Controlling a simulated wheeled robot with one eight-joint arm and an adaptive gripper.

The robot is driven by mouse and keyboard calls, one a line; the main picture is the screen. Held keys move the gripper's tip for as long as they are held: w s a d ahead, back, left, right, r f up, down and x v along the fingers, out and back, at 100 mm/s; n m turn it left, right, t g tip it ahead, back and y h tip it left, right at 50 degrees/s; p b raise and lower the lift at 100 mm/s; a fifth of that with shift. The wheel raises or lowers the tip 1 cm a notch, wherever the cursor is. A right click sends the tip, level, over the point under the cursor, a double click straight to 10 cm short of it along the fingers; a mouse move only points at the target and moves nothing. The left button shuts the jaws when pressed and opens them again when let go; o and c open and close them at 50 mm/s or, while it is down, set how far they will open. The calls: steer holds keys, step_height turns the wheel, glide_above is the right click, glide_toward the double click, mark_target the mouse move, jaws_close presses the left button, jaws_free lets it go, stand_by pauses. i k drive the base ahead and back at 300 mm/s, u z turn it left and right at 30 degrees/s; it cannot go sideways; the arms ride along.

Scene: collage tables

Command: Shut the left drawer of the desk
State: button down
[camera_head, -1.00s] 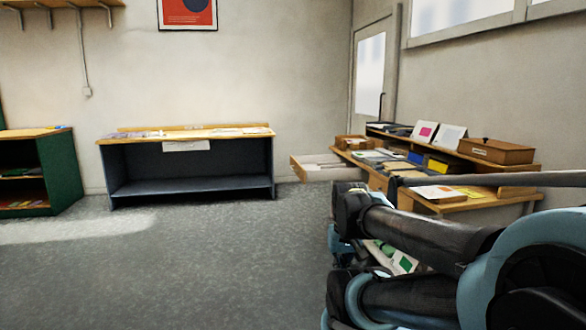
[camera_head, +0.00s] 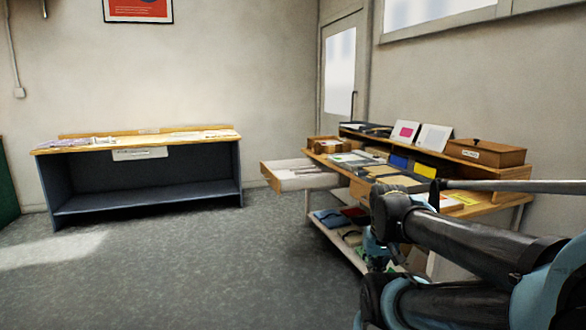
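The desk (camera_head: 483,213) stands at the right against the wall, with a wooden top and a raised back shelf. Its left drawer (camera_head: 309,183) is pulled out and sticks out to the left past the desk's edge. The drawer is pale wood, and thin items lie in its open top. My folded arm covers the lower right of the view and hides part of the desk's front. I cannot make out my gripper or its fingers. No part of my arm appears to touch the drawer.
A dark blue bench with a wooden top (camera_head: 150,143) stands against the back wall. The desk carries papers, trays and a wooden box (camera_head: 486,152). A low shelf (camera_head: 339,245) under the desk holds several items. Grey floor (camera_head: 190,265) is clear at left and centre.

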mark_target(283, 175)
steer(key=i, duration=1.2)
steer(key=u, duration=0.5)
steer(key=i, duration=0.4)
steer(key=u, duration=0.25)
